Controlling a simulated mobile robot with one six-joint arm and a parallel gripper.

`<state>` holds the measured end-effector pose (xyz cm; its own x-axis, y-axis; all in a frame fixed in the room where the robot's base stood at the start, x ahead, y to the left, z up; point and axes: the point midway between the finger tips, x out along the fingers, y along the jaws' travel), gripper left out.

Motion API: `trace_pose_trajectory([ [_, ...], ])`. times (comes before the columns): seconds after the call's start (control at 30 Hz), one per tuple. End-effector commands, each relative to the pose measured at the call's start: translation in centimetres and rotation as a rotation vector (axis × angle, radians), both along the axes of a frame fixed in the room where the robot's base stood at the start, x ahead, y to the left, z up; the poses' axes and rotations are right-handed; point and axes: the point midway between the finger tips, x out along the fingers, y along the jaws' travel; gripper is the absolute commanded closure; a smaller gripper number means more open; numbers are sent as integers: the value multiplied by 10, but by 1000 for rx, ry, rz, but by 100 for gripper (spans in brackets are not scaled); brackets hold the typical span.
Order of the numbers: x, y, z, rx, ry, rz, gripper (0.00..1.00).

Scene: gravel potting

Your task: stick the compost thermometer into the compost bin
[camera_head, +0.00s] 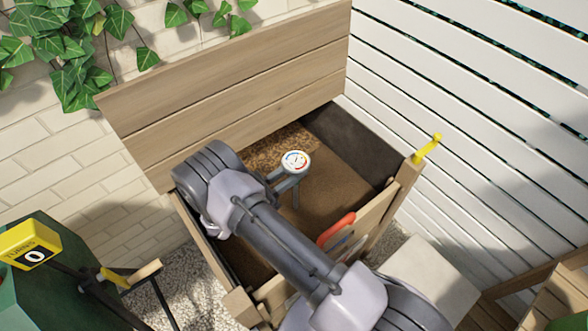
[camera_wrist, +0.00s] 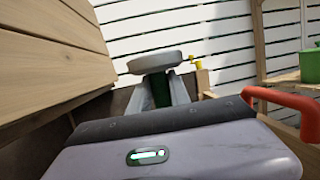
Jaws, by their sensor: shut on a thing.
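The compost thermometer (camera_head: 295,161) has a round white dial with coloured marks and a thin stem. It is upright over the inside of the wooden compost bin (camera_head: 204,228), whose lid (camera_head: 235,95) stands open at the back. My gripper (camera_head: 285,182) is shut on the thermometer just below the dial. The stem runs down towards the brown compost (camera_head: 335,185); I cannot tell whether its tip is in it. In the wrist view the dial (camera_wrist: 155,63) shows edge-on above my two fingers (camera_wrist: 160,92).
A red handle (camera_head: 337,229) is at the bin's front wall, close to my arm. A yellow piece (camera_head: 428,149) sticks up at the right corner post. A white slatted fence (camera_head: 460,140) stands right. A yellow box marked 0 (camera_head: 30,245) is at lower left.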

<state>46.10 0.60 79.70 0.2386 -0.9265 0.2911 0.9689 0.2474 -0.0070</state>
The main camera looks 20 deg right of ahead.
Motion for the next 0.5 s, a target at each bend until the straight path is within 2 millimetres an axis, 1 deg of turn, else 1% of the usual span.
trace_pose_trajectory([
  [0.17,0,0,-1,0,0,0,100],
  [0.5,0,0,-21,0,0,0,100],
])
